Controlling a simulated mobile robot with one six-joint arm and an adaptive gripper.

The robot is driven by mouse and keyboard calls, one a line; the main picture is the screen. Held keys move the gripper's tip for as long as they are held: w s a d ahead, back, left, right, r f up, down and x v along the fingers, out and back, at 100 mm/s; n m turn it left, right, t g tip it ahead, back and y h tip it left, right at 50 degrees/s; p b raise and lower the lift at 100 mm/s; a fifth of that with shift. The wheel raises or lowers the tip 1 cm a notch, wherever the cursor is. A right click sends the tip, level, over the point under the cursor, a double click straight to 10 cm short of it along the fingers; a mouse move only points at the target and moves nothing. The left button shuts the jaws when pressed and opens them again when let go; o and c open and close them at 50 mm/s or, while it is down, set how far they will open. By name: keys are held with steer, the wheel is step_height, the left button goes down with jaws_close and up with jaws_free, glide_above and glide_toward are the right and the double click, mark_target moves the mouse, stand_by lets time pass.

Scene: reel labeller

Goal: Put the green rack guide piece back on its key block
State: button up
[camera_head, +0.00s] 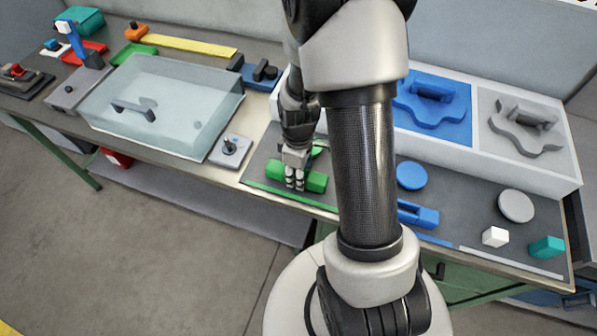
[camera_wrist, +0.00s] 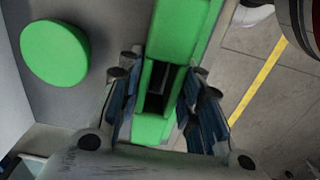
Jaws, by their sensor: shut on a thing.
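The green rack guide piece (camera_head: 316,182) is a long green block on the dark mat, left of my arm in the head view. My gripper (camera_head: 294,184) reaches down over its middle and is shut on it. In the wrist view the green piece (camera_wrist: 182,28) runs between the two fingers (camera_wrist: 158,100), with a dark rectangular slot in its top. No key block can be made out; whether the piece sits on one or clear of the mat I cannot tell.
A green disc (camera_wrist: 55,52) lies beside the piece. A green strip (camera_head: 290,196) runs along the front edge. A clear-covered box (camera_head: 170,105) stands left.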

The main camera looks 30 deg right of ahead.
steer(key=shift+f+b, duration=0.35)
steer(key=shift+f, duration=0.2)
steer(key=o, duration=1.3)
step_height(320, 180, up, 12)
steer(key=shift+r, duration=0.1)
